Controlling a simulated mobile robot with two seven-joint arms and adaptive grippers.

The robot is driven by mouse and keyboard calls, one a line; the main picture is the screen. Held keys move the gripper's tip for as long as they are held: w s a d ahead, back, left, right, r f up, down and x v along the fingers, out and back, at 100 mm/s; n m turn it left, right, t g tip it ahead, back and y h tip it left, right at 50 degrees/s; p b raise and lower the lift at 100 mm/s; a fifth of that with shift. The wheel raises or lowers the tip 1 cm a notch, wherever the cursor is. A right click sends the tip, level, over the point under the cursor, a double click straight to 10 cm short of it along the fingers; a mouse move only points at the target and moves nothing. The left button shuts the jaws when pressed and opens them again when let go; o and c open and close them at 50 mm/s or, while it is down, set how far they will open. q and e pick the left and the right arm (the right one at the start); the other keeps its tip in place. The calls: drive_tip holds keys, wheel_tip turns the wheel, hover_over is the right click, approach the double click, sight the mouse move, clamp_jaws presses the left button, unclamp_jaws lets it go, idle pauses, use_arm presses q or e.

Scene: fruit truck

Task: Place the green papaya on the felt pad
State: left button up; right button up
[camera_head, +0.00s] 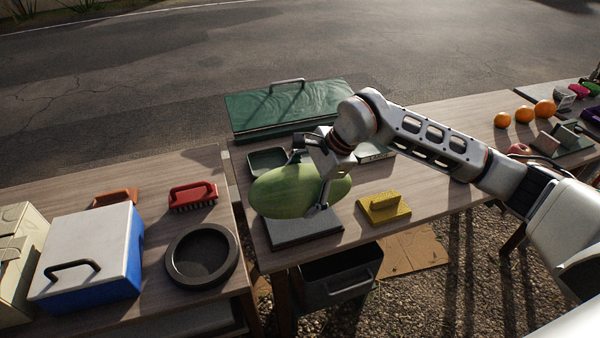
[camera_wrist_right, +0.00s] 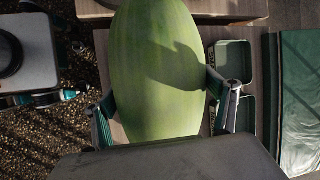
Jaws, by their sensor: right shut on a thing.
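The green papaya (camera_head: 285,192) is a large, smooth, pale-striped green fruit lying roughly sideways in the head view. My right gripper (camera_head: 318,185) comes over it from the right and is shut on it, one finger showing on its near side. In the right wrist view the papaya (camera_wrist_right: 158,70) fills the middle, between the two fingers of the gripper (camera_wrist_right: 165,105). The dark grey felt pad (camera_head: 305,231) lies on the table under the papaya, which hides its back part. I cannot tell whether they touch.
A green tray (camera_head: 267,159) and a large green lidded case (camera_head: 290,105) stand behind the papaya. A yellow block (camera_head: 384,207) sits right of the pad. A round black dish (camera_head: 202,254) and blue-white cooler (camera_head: 90,255) stand on the left table. A black bin (camera_head: 340,281) is below the front edge.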

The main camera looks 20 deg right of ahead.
sight(319, 181)
drive_tip(key=shift+w+a+f, duration=0.1)
drive_tip(key=shift+w+f, duration=0.05)
drive_tip(key=shift+f, duration=1.9)
drive_tip(key=o, duration=1.7)
drive_tip(key=shift+s+f, duration=0.2)
drive_tip(key=shift+f, duration=0.1)
drive_tip(key=shift+r, duration=0.1)
drive_tip(key=shift+r, duration=0.2)
drive_tip(key=b+v, duration=0.1)
drive_tip(key=v, duration=1)
drive_tip(key=shift+s+d+r, duration=0.15)
drive_tip(key=shift+d+r, duration=0.1)
drive_tip(key=shift+d, duration=0.1)
